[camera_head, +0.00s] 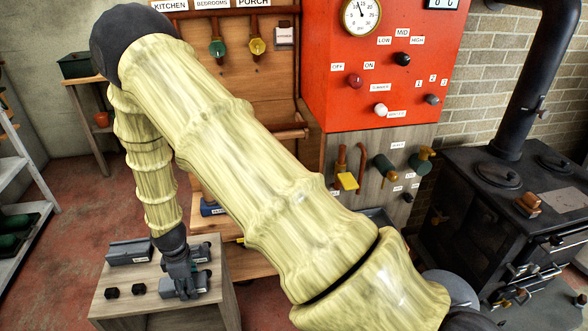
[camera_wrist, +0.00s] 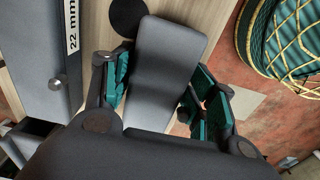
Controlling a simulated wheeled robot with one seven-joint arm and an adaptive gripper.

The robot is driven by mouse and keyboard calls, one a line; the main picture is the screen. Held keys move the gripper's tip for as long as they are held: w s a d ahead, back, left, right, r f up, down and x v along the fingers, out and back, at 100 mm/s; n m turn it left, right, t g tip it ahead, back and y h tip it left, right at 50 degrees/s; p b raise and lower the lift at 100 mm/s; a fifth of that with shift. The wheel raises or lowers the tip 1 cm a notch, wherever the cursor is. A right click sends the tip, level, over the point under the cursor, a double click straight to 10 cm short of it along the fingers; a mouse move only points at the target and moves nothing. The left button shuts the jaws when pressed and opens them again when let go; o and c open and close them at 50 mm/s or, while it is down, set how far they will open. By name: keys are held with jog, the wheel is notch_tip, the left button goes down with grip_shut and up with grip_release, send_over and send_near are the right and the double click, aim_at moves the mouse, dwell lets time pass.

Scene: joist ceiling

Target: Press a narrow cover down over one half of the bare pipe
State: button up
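My gripper (camera_head: 182,278) is low over a small wooden table (camera_head: 235,302) at the lower left in the head view. In the wrist view my gripper (camera_wrist: 158,98) has its teal-padded fingers apart, one on each side of a plain dark grey cover (camera_wrist: 170,50). I cannot tell whether the pads touch it. Another grey cover (camera_wrist: 62,45), labelled 22 mm, lies to its left; it also shows in the head view (camera_head: 130,251). A reddish copper pipe (camera_head: 290,133) runs along the wooden board; I cannot tell which stretch is the bare pipe.
A red control cabinet (camera_head: 330,60) stands behind, with a black stove (camera_head: 500,200) at right. A shelf rack (camera_head: 30,190) is at left. A teal basket-like thing (camera_wrist: 290,45) is beside the table in the wrist view.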

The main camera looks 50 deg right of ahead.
jog(key=c, duration=0.9)
jog(key=shift+c, duration=0.2)
jog(key=shift+r+p, duration=2.35)
jog(key=shift+r, duration=0.65)
